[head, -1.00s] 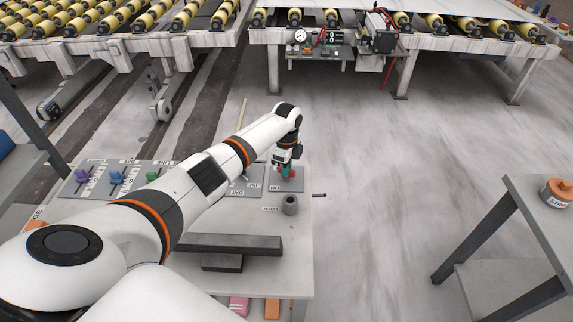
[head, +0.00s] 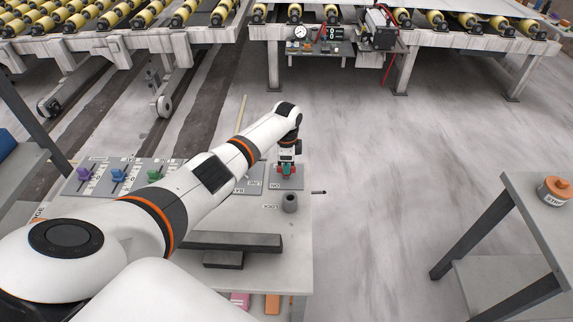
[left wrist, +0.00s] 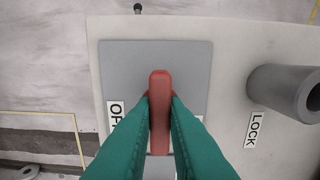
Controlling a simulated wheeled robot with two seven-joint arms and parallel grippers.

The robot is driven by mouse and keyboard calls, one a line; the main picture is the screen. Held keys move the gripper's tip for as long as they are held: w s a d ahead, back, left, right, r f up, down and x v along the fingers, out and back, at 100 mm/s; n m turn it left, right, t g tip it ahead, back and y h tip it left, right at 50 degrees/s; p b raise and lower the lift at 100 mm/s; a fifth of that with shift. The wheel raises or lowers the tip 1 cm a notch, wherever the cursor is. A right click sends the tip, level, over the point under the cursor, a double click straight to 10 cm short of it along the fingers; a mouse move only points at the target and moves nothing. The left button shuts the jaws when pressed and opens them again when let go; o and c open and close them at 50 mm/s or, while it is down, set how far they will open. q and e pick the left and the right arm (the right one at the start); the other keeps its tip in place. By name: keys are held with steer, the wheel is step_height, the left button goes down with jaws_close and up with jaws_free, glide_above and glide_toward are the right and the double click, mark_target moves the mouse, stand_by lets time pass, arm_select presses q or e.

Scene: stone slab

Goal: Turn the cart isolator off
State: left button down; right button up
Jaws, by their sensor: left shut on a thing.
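The isolator's red handle (left wrist: 160,112) stands on a square grey plate (left wrist: 145,58) in the left wrist view. My left gripper (left wrist: 160,115) is shut on the handle, with a green finger on each side. A white label (left wrist: 115,112) starting with "O" is partly hidden by a finger, and another label is mostly covered below the handle. In the head view, my left gripper (head: 287,170) is over the plate at the bench's far right corner. My right gripper is not in view.
A grey hollow cylinder (left wrist: 285,90) stands beside the plate by a LOCK label (left wrist: 252,130). Panels with purple (head: 84,173), blue (head: 118,175) and green levers lie left on the bench (head: 285,245).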

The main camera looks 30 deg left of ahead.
arm_select(q)
steer(key=shift+w+r, duration=0.1)
steer(key=shift+r, duration=0.05)
steer(key=c, duration=1.4)
jaws_free()
steer(key=shift+c, duration=0.2)
step_height(320, 180, up, 12)
steer(key=b, duration=0.2)
